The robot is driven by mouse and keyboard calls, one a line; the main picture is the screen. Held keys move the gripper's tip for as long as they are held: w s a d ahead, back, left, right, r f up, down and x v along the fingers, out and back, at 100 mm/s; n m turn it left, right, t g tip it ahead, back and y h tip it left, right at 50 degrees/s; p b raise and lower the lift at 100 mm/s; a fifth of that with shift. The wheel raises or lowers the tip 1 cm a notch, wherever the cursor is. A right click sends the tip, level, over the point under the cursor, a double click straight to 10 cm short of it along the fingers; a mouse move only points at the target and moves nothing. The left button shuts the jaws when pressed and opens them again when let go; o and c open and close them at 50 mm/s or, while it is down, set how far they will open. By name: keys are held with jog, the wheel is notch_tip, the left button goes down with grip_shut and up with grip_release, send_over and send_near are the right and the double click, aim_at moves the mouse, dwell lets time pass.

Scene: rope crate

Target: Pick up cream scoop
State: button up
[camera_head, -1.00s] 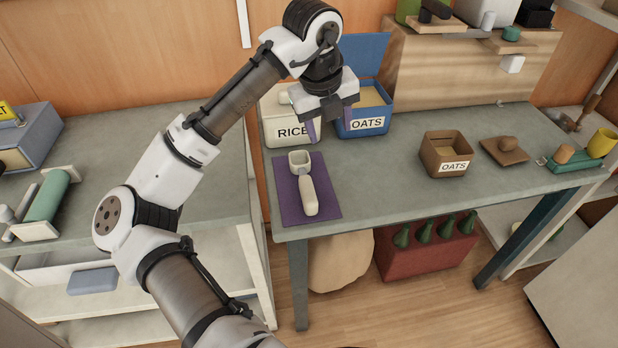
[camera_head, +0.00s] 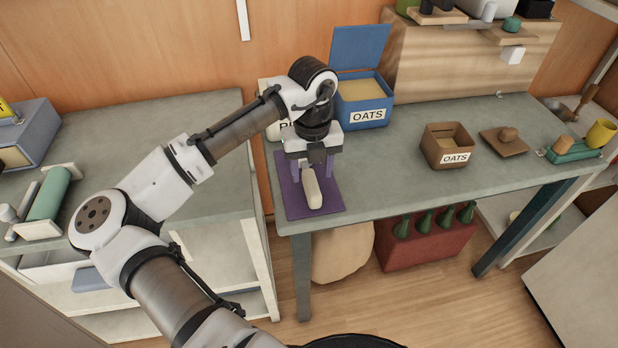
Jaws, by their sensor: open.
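The cream scoop (camera_head: 312,190) lies on a purple mat (camera_head: 294,209) near the left end of the grey-green table. Its handle points toward the table's front edge. Its cup end is hidden behind my gripper. My gripper (camera_head: 312,176) is open, pointing down, with its purple fingers low over the mat. The fingers appear on either side of the scoop near the upper end of its handle. I cannot tell whether they touch it.
The rice bin (camera_head: 269,97) is partly hidden behind my arm. A blue oats bin (camera_head: 364,113) with its lid up stands behind the mat. A brown oats box (camera_head: 447,147) and a brown lidded board (camera_head: 504,143) stand farther right. The table between mat and brown box is clear.

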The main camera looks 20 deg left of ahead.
aim_at(312, 181)
jog(key=shift+s+f+p, duration=0.2)
jog(key=shift+f+p, duration=0.15)
jog(key=shift+f, duration=2)
grip_shut()
